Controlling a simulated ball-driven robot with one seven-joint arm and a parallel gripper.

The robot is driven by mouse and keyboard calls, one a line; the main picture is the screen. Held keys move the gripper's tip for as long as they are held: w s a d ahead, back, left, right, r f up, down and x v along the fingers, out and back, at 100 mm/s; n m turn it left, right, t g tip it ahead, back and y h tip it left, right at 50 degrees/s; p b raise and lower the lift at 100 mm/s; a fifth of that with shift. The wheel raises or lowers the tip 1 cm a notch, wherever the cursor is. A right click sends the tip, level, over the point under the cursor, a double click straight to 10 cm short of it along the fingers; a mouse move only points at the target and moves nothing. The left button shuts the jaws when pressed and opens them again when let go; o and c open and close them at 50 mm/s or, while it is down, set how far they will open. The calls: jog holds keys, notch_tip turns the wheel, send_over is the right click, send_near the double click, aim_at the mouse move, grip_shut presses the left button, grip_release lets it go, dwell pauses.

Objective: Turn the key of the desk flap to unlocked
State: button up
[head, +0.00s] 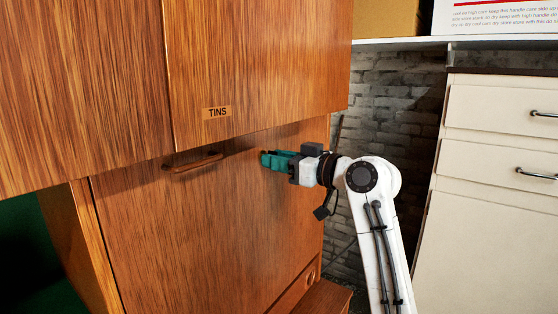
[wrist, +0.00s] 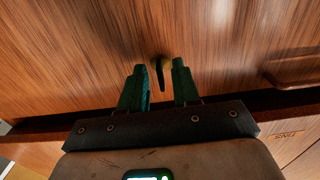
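The desk flap (head: 185,235) is a broad upright wooden panel below the upper doors in the head view, and it looks closed. The key (wrist: 160,76) is a small dark upright shape against a brassy patch on the wood in the wrist view. My gripper (head: 265,159) is close to the top of the flap, with teal fingers pointing at it. In the wrist view my gripper (wrist: 158,68) is open, with one finger on each side of the key and gaps between. The key is hidden in the head view, and how far it is turned is unclear.
A handle (head: 193,162) is left of my gripper. An upper door with a TINS label (head: 217,112) overhangs the flap. A white drawer unit (head: 497,150) stands to the right, before a brick wall (head: 398,95).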

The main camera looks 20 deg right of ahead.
jog(key=v, duration=1)
jog(key=shift+s+d, duration=0.2)
jog(key=shift+s, duration=0.1)
jog(key=s+a+f+m+g+h+p, duration=0.15)
jog(key=s+f, duration=0.35)
jog(key=f, duration=0.5)
jog(key=s+f+m+g+h+p, duration=0.2)
jog(key=s+f+g+h, duration=0.15)
jog(key=f, duration=0.65)
jog(key=s+f+m+g+h+p, duration=0.1)
jog(key=s+f+m+p, duration=0.1)
jog(key=s+f, duration=0.6)
jog(key=s+d+f+m+g+h+p, duration=0.1)
jog(key=s+f, duration=0.4)
jog(key=s, duration=0.7)
jog(key=s+d+f+m+g+h+p, duration=0.1)
jog(key=s+f+g, duration=0.5)
jog(key=s, duration=0.6)
jog(key=d+h+p, duration=0.1)
jog(key=h+p, duration=0.1)
jog(key=shift+g+h, duration=0.3)
jog(key=shift+h, duration=0.1)
